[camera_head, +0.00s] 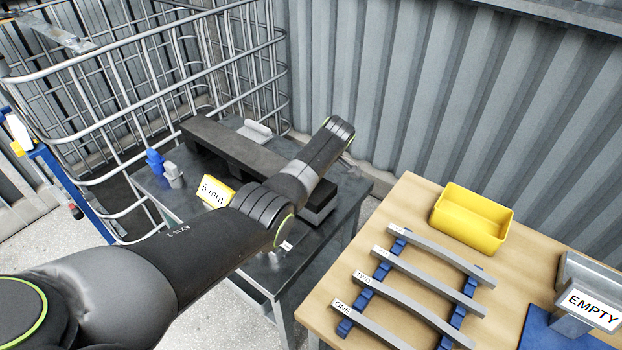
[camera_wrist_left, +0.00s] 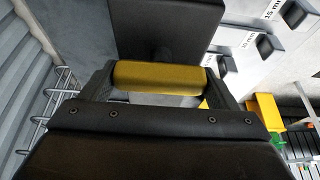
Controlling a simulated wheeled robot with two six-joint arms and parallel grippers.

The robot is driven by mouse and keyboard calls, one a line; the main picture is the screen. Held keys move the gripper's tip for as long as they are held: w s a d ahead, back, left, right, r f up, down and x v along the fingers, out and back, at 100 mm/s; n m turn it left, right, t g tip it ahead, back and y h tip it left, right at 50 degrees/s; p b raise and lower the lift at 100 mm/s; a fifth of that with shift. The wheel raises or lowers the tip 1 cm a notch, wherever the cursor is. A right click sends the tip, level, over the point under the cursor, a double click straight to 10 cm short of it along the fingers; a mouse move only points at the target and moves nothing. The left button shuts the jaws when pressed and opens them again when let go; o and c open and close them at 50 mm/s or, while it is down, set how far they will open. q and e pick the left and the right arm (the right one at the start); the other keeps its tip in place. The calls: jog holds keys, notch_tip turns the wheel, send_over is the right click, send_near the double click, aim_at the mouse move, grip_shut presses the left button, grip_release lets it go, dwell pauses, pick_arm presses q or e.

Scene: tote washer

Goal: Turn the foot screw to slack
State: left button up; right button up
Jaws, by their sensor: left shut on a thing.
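A yellow bar-shaped grip (camera_wrist_left: 157,74), which looks like the foot screw's handle, lies across between the fingers of my left gripper (camera_wrist_left: 158,82) in the left wrist view. The gripper is shut on it. A short dark stem runs from the grip to a black block (camera_wrist_left: 165,22). In the head view my left arm reaches from the lower left over the dark metal table (camera_head: 185,205). There the arm hides the gripper and the grip. A long black beam (camera_head: 235,148) lies on this table, partly behind the arm. My right gripper is not in view.
A "5 mm" card (camera_head: 214,191), blue and grey pieces (camera_head: 155,163) and a light grey block (camera_head: 255,131) are near the beam. A wire cage (camera_head: 115,125) stands left. The wooden table (camera_head: 415,200) holds a yellow bin (camera_head: 470,218), racked grey bars and an "EMPTY" sign (camera_head: 592,308).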

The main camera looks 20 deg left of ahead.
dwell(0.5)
pick_arm(q)
jog(key=o, duration=0.9)
jog(key=b+v, duration=0.1)
jog(key=v, duration=1.6)
jog(key=shift+r, duration=0.25)
jog(key=shift+f, duration=0.1)
